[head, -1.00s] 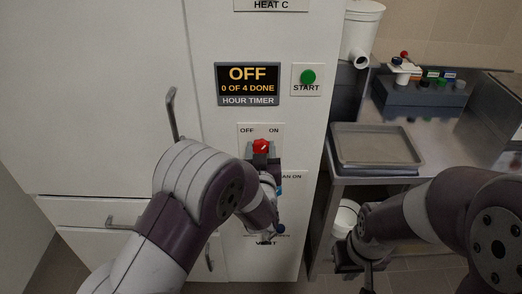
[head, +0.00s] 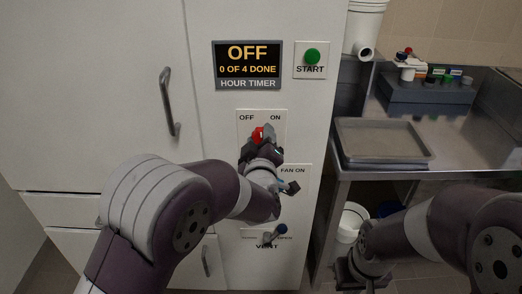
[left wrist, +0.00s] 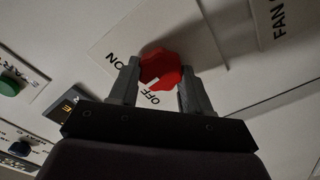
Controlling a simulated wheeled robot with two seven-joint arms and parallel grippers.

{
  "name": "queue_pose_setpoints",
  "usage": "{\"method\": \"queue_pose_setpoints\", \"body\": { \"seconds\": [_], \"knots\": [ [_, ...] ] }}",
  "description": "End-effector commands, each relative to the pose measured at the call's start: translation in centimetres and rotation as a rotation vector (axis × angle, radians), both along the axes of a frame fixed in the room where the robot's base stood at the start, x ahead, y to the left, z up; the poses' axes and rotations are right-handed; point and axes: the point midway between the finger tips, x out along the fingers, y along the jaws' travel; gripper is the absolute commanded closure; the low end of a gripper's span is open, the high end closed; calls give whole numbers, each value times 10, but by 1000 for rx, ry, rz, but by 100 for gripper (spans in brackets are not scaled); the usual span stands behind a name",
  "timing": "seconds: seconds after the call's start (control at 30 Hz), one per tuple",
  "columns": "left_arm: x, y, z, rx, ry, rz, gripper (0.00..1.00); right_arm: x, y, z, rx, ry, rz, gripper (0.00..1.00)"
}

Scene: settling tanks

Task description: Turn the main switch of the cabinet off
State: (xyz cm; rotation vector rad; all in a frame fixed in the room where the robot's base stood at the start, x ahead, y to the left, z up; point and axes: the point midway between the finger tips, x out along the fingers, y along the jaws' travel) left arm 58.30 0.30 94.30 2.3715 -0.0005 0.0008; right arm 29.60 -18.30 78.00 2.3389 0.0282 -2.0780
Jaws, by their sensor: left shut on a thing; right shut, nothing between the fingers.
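The main switch is a red knob (head: 258,135) on a white plate (head: 277,128) marked OFF on the left and ON on the right, on the cabinet front (head: 215,125). My left gripper (head: 262,146) is shut on the red knob. In the left wrist view the red knob (left wrist: 160,70) sits between the two fingers of my left gripper (left wrist: 158,86), with a white mark on its edge near the word OFF. My right gripper (head: 352,272) is low at the right, away from the cabinet, with nothing in it.
The timer display (head: 247,65) reads OFF, 0 OF 4 DONE. A green START button (head: 312,56) is beside it. A vent lever (head: 274,235) is below the switch. A steel bench with a grey tray (head: 382,140) stands at the right.

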Motion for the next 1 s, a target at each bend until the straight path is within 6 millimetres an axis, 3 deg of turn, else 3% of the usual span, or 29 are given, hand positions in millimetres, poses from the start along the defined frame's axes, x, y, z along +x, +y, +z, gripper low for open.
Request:
{"method": "queue_pose_setpoints", "body": {
  "seconds": [0.03,0.4,0.7,1.0],
  "knots": [
    [0,0,-8,-41,0,0,83,0,0,-14,0,0,0,100],
    [0,1,-7,-341,0,0,83,0,0,-54,0,0,0,100],
    [0,1,-5,-482,2,0,83,0,0,-71,0,0,0,100],
    [0,1,-3,-528,3,0,83,0,0,-75,0,0,0,100]
  ]
}}
